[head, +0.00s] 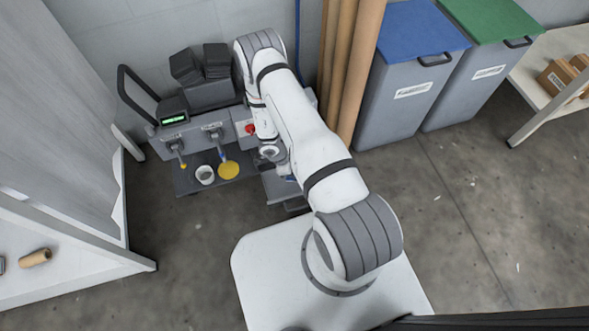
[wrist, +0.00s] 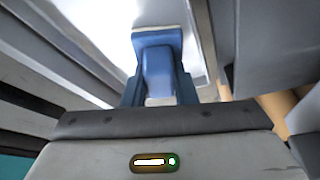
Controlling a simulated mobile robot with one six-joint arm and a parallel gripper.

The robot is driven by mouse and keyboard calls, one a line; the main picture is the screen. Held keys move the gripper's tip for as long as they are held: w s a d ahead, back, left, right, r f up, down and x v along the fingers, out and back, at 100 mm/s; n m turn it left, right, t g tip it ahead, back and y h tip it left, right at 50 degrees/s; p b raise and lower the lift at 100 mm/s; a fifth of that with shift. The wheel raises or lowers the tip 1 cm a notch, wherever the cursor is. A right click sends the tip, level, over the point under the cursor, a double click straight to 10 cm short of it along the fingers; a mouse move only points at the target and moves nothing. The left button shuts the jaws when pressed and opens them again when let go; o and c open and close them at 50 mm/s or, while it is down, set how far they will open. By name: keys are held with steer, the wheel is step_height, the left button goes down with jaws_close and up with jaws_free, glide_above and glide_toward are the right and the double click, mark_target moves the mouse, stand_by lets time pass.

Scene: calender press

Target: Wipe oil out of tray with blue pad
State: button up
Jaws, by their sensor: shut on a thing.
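In the wrist view my gripper (wrist: 158,92) is shut on the blue pad (wrist: 157,40), which sticks out beyond the fingertips. The pad is over a bright pale surface (wrist: 120,25); I cannot tell whether they touch. In the head view my arm hides most of the gripper, and a small blue bit shows beside the wrist at the machine's front right. A dark flat tray (head: 188,184) juts from the machine's front, left of my wrist. A yellow round patch (head: 229,170), perhaps oil, and a white cup (head: 204,174) are on it.
The grey press (head: 178,134) stands against the wall, with a lit display and a red knob (head: 250,128). Brown rolls (head: 345,70) and blue-lidded (head: 415,85) and green-lidded (head: 480,75) bins stand to the right. A white shelf (head: 70,265) is at left. Floor between is clear.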

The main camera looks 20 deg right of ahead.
steer(key=shift+r+p, duration=2.1)
steer(key=shift+r, duration=0.7)
steer(key=shift+r+p, duration=1.2)
steer(key=shift+r, duration=0.35)
